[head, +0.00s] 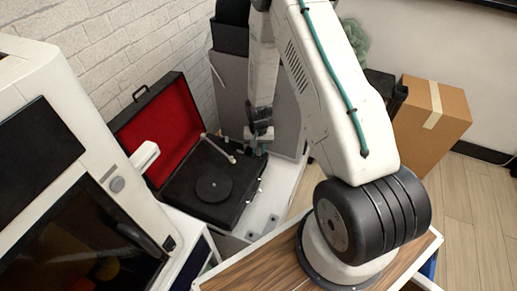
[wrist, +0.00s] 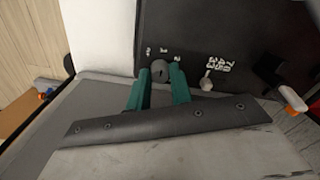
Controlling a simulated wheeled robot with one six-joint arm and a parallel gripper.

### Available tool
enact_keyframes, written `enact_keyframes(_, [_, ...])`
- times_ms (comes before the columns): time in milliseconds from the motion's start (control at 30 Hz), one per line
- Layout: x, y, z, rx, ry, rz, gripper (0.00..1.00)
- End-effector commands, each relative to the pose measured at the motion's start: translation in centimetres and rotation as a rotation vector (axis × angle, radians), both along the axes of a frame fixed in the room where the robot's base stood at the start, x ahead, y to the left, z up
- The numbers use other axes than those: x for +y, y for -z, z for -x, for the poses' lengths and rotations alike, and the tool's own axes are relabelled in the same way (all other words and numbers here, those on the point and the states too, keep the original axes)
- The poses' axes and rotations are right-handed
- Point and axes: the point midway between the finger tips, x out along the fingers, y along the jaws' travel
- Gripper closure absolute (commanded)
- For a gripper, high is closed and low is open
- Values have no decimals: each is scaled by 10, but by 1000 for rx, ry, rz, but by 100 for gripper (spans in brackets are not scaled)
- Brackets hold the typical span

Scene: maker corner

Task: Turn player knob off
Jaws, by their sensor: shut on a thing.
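The record player (head: 182,185) stands open in the head view, with a red-lined lid (head: 160,127) at the back left and a dark platter (head: 213,185) with a tone arm. In the wrist view its black panel (wrist: 225,30) carries a round dark grey knob (wrist: 160,67) with white numerals around it. My gripper (wrist: 159,76) has its two teal fingers on either side of this knob and is shut on it. A smaller knob (wrist: 206,84) sits to the right, beside more white markings. In the head view my gripper (head: 255,145) is at the player's right corner, partly hidden.
An orange-tipped white part (wrist: 292,98) shows at the right in the wrist view. A white machine (head: 60,150) stands close on the left in the head view. A grey cabinet (head: 232,90) is behind, and a cardboard box (head: 432,120) stands on the right.

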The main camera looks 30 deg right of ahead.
Motion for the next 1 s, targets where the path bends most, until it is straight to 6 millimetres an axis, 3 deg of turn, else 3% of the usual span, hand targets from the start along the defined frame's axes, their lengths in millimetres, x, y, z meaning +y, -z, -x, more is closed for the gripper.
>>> enact_keyframes(600, [0, 0, 2, 3, -550, -2, 100])
enact_keyframes(1000, [0, 0, 2, 4, -740, -2, 100])
